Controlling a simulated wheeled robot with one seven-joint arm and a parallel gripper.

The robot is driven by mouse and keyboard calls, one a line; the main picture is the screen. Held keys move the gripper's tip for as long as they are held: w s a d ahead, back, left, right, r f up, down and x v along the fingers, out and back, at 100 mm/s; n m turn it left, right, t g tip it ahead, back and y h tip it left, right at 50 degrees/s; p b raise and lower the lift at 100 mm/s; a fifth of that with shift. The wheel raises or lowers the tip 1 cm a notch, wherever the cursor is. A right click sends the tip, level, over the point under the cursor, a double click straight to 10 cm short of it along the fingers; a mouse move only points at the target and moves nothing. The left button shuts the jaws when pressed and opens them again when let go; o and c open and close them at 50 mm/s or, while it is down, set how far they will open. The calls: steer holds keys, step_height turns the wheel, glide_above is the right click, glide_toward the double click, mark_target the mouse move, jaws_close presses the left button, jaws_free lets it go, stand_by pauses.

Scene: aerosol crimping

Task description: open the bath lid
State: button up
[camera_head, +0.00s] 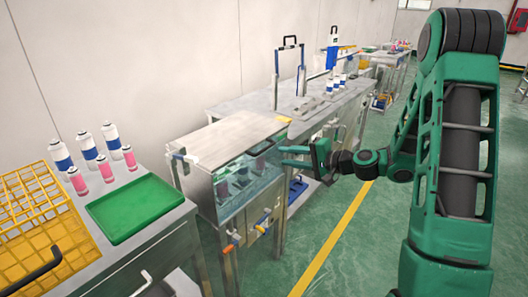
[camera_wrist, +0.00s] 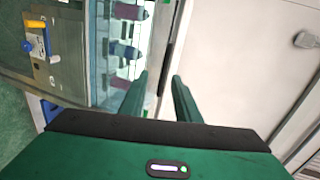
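The bath (camera_head: 240,178) is a steel tank with a clear front, standing left of centre in the head view. Its lid (camera_head: 228,138) is a flat grey metal top that looks closed. Objects show through the clear front, and the wrist view shows several cans (camera_wrist: 127,50) behind it. A light panel, apparently the lid (camera_wrist: 235,60), fills the right of the wrist view. My gripper (camera_head: 284,155) is at the right end of the bath near the lid's edge. Contact with the lid cannot be told.
A green tray (camera_head: 134,207), several cans (camera_head: 88,147) and a yellow crate (camera_head: 35,205) stand on the left table. Orange and blue handled valves (camera_head: 232,239) project from the bath's front. A steel table (camera_head: 250,105) stands behind. The green floor at right is open.

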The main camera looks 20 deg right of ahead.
mark_target(265, 149)
steer(key=shift+m+t, duration=0.4)
steer(key=x, duration=1.1)
steer(key=shift+w+d+r, duration=0.25)
steer(key=shift+w+d, duration=0.05)
steer(key=shift+w, duration=0.05)
jaws_close()
